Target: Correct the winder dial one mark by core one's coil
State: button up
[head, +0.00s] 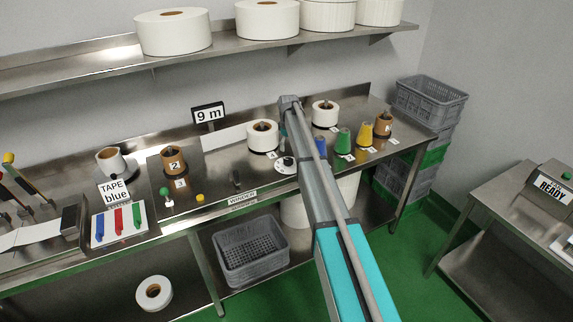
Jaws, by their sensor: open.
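The winder dial (286,164) is a white disc with a dark knob on the bench, just left of my arm; its marks are too small to read. A white coil on a brown core (262,136) stands behind it to the left, with a small card in front. Another white coil (325,114) stands right of my arm. A brown core marked 2 (174,160) stands to the left, and a bare brown core (383,125) at the right. I cannot tell which is core one. My arm reaches across the bench; my gripper is not discernible and is hidden.
A sign reads 9 m (208,113). A shelf (110,63) hangs above. Grey crates (430,98) stack right.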

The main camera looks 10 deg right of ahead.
aim_at(288, 160)
jog(key=shift+f+b, duration=3.6)
jog(key=shift+f, duration=0.25)
jog(key=c, duration=1.1)
jog(key=shift+a, duration=0.35)
jog(key=shift+d, duration=0.25)
jog(key=shift+c, duration=0.2)
jog(key=shift+s, duration=0.1)
